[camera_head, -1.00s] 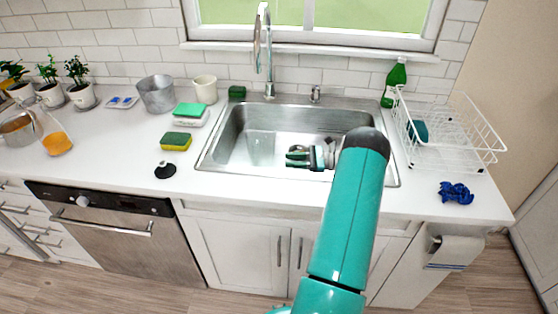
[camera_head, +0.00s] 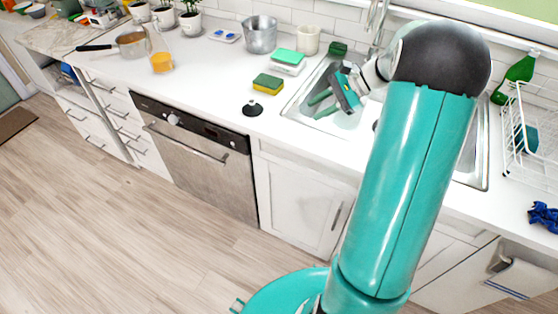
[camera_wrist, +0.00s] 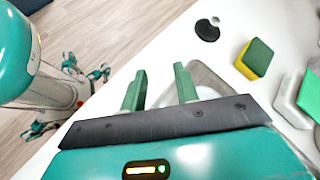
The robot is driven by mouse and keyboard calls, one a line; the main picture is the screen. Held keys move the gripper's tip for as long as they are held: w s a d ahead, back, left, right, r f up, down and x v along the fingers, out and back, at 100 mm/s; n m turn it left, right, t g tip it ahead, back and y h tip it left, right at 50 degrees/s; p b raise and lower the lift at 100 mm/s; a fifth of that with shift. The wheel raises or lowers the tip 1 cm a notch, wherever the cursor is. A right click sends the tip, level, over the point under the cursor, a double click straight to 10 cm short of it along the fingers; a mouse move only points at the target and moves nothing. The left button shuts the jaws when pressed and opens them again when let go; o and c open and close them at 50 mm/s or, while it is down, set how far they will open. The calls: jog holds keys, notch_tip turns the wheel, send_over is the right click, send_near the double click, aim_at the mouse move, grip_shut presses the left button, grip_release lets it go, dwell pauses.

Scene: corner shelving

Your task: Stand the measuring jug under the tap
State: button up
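A clear jug-like vessel with orange liquid (camera_head: 161,61) stands on the counter at the upper left in the head view; I take it to be the measuring jug, but cannot read any markings. The tap (camera_head: 375,18) rises behind the sink, its lower part close behind my arm. The sink (camera_head: 297,100) is largely hidden by my arm. My gripper (camera_head: 331,104) hangs over the sink's left part, well to the right of the jug. In the wrist view my gripper's two green fingers (camera_wrist: 160,88) are apart with nothing held between them.
A black-knobbed stopper (camera_head: 252,108), a yellow-green sponge (camera_head: 267,84), a metal pot (camera_head: 259,36) and a white cup (camera_head: 307,40) stand between jug and sink. A pan (camera_head: 131,45) is beside the jug. A dish rack (camera_head: 530,150) is right. Floor left of me is clear.

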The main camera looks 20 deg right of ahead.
jog(key=s+a+r+n+t+h, duration=0.1)
jog(key=s+a+r+n+h, duration=0.4)
jog(key=s+a+n, duration=0.3)
jog(key=s+a+r+n+t+h, duration=0.1)
jog(key=s+a+r+n+h, duration=0.4)
jog(key=s+a+n, duration=0.4)
jog(key=s+a, duration=0.3)
jog(key=a, duration=0.1)
jog(key=shift+s+a, duration=0.35)
